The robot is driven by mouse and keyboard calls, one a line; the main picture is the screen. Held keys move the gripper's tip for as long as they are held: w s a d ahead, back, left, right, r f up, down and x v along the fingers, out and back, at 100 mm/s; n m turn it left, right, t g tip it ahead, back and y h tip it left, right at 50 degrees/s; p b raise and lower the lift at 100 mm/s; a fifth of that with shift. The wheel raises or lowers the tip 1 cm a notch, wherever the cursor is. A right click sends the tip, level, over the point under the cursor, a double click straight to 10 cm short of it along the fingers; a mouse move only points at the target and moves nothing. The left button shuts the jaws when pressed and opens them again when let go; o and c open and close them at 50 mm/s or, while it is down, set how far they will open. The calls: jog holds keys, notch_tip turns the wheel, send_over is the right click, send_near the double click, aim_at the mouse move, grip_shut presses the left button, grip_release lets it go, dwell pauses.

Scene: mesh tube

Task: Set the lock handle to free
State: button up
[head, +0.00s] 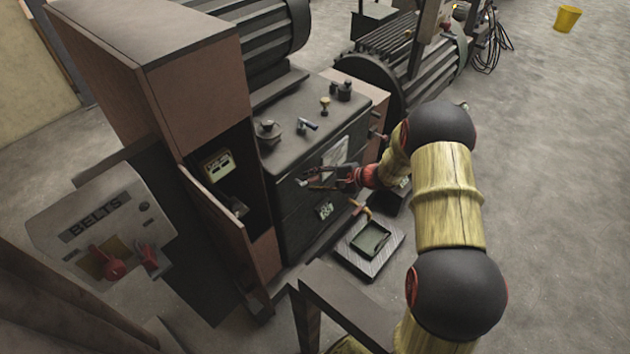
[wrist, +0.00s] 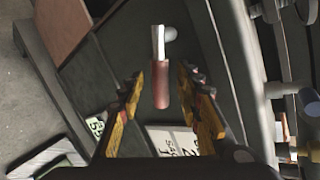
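A short lever (wrist: 161,92) with a silver top and a reddish-brown grip shows in the wrist view, fixed to the dark machine face. It looks like the lock handle, but no marking on it can be read. The silver end of the lever (head: 301,182) just shows in the head view, at the fingertips. My gripper (head: 318,179) is at the front of the dark machine box. In the wrist view my gripper (wrist: 160,82) is open, one finger on each side of the grip, with a gap visible on both sides.
The dark machine box (head: 290,222) carries several knobs on top. White label plates (wrist: 178,141) are on its face. A tray (head: 369,250) lies on the floor below. A BELTS panel (head: 100,225) with red handles is at the left. Open floor (head: 560,200) lies to the right.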

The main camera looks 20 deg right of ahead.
jog(key=shift+d, duration=0.1)
jog(key=v, duration=1.2)
jog(key=s+a+r+n+g+h, duration=0.1)
jog(key=s+a+n+g, duration=0.15)
jog(key=s, duration=0.55)
jog(key=s+a+r+n+g, duration=0.1)
jog(key=s+a+g, duration=0.25)
jog(key=s, duration=0.35)
jog(key=s+a+r+n+t+h, duration=0.1)
jog(key=s+a+r+n+h, duration=0.1)
jog(key=s+r, duration=0.3)
jog(key=s+a+r+n+t+h, duration=0.1)
jog(key=s+r+n, duration=0.4)
jog(key=r, duration=0.5)
jog(key=s+a+r+n+t+h, duration=0.1)
jog(key=s+a+r+n+h, duration=0.2)
jog(key=s+r, duration=0.3)
notch_tip(320, 180, up, 2)
jog(key=shift+r+n+h, duration=0.2)
jog(key=shift+n+h, duration=0.25)
jog(key=shift+h, duration=0.35)
